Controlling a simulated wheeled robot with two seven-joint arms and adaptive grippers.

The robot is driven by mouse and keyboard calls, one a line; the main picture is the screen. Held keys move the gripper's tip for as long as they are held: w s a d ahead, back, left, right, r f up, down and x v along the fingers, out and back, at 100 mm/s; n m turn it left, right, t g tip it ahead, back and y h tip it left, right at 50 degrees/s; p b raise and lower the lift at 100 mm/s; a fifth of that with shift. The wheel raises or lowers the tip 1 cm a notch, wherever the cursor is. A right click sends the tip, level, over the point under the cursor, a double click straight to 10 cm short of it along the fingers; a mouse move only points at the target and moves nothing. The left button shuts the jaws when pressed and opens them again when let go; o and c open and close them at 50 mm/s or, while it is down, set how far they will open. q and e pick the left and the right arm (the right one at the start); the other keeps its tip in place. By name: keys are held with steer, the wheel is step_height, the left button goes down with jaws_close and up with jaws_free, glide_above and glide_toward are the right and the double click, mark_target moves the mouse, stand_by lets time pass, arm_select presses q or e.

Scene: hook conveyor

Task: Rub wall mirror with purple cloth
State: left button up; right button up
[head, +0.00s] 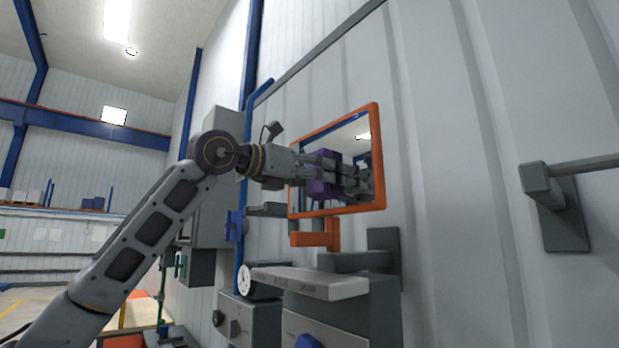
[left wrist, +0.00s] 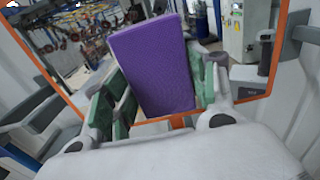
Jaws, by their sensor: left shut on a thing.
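The wall mirror (head: 352,136) has an orange frame and hangs tilted-looking on the grey wall, right of centre in the head view. Its orange frame (left wrist: 282,50) also shows in the left wrist view. My left gripper (head: 318,172) is in front of the mirror, shut on the purple cloth (head: 319,188). In the left wrist view the cloth (left wrist: 152,62) is a flat purple block between the green finger pads, facing the glass. The gripper's reflection shows beside it. I cannot tell whether the cloth touches the glass. My right gripper is not in view.
A grey shelf (head: 310,282) sticks out below the mirror, above grey boxes (head: 325,318). A dark bracket with a bar (head: 552,195) stands out from the wall at the right. A blue pipe (head: 243,200) runs left of the mirror. The wall between mirror and bracket is bare.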

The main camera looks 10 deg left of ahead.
mark_target(340, 172)
arm_select(q)
steer(key=shift+s+d, duration=0.45)
steer(key=shift+d, duration=0.15)
steer(key=shift+s+d+b, duration=0.7)
steer(key=shift+s+d, duration=0.35)
steer(key=shift+d, duration=0.3)
steer(key=shift+w+a, duration=0.1)
steer(key=shift+w+a+p, duration=0.4)
steer(key=shift+w+a, duration=0.6)
steer(key=shift+a, duration=0.3)
steer(key=shift+w+a+p, duration=0.6)
steer(key=shift+w+a, duration=0.45)
steer(key=shift+a, duration=0.3)
